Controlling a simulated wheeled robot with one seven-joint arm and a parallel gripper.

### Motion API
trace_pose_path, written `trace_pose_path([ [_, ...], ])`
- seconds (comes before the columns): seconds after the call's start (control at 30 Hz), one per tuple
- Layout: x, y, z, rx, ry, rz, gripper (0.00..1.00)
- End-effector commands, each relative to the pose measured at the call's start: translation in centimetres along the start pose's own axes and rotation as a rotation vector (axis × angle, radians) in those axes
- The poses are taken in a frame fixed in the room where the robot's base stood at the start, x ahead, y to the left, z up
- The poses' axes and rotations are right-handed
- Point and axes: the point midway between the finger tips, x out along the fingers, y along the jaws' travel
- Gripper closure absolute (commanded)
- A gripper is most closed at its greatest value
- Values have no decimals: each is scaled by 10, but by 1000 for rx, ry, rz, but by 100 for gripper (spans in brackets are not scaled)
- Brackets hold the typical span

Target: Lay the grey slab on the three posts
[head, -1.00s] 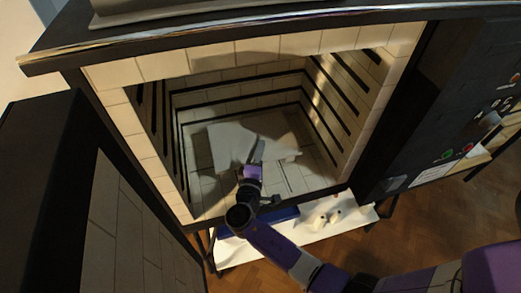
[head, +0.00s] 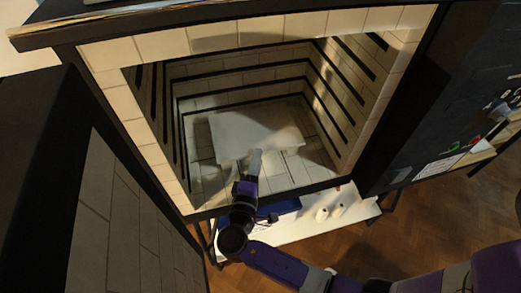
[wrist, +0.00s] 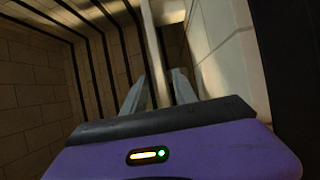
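The grey slab (head: 240,132) lies roughly level inside the kiln, above its tiled floor. My gripper (head: 257,155) is at the slab's front edge. In the wrist view the slab shows edge-on as a pale strip (wrist: 155,60) between the two fingers of my gripper (wrist: 160,80). The fingers stand apart, with a dark gap seen on each side of the strip, so the gripper looks open around the edge. The three posts cannot be made out in the head view; the slab covers the floor behind its front edge.
The kiln's brick front rim (head: 160,165) and grooved side walls surround the arm. The open kiln door (head: 125,220) stands at the left. Below the opening, a white shelf (head: 290,231) holds a blue item and small white pieces (head: 322,213). Bare kiln floor shows before the slab.

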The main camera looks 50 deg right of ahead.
Motion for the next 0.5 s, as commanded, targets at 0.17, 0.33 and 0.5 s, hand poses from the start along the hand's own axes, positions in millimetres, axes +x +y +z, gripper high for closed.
trace_pose_path([
  [0.17, -26, -1, 0, 1, 0, 0, 66],
  [0.33, -36, 0, 0, 1, 0, 0, 66],
  [0.5, -37, 0, 0, 0, -1, 0, 66],
])
